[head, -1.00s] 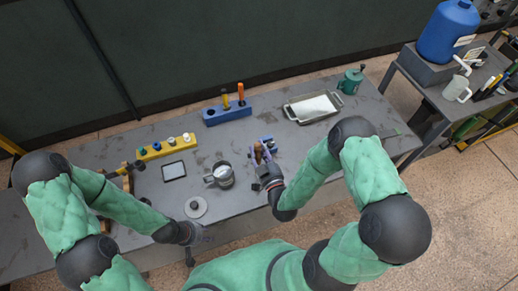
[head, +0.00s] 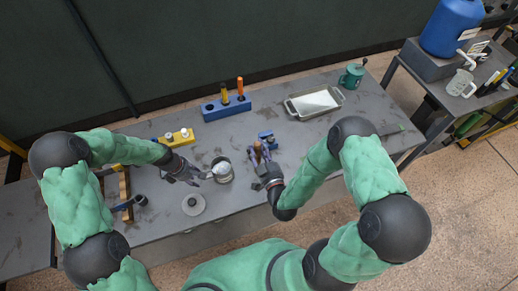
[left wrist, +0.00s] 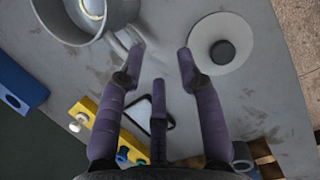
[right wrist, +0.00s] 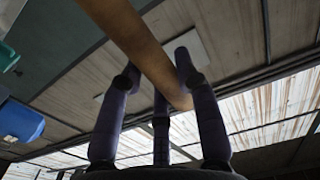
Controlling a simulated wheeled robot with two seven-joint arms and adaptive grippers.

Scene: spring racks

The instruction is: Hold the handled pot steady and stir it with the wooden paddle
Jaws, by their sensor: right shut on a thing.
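The grey metal handled pot (head: 222,171) stands on the table between my grippers, its handle toward the left. In the left wrist view, the pot (left wrist: 50,22) is at the upper left. My left gripper (head: 196,175) is just left of the pot; its fingers (left wrist: 161,56) are apart, with the handle near one fingertip. I cannot tell whether they touch. My right gripper (head: 264,168) is right of the pot, shut on the wooden paddle (right wrist: 135,40).
A round lid (head: 193,205) with a dark knob lies in front of the pot. A yellow block (head: 180,138), a blue block with upright tools (head: 225,108), a tray (head: 313,102) and a green can (head: 352,76) stand farther back.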

